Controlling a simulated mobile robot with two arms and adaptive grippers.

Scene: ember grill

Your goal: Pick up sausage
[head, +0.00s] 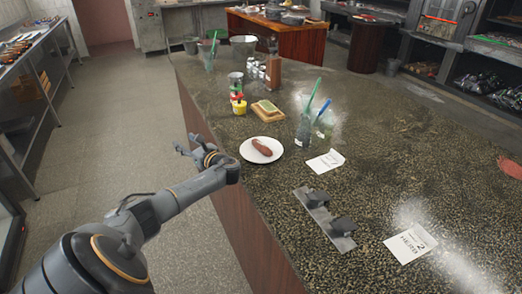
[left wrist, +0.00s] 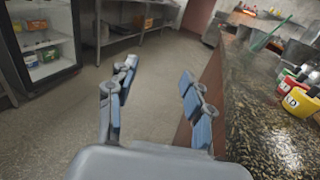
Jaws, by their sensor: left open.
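The sausage (head: 262,147) is brown and lies on a round white plate (head: 248,154) near the left edge of the speckled counter. My left gripper (head: 186,147) is beside the counter's edge, left of the plate and apart from it. In the left wrist view the left gripper (left wrist: 155,85) is open, with nothing between its blue-padded fingers. The sausage and plate do not show in the left wrist view. My right gripper is not in view.
A metal strip with two dark blocks (head: 325,220) lies nearer. The aisle floor (head: 130,120) is clear.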

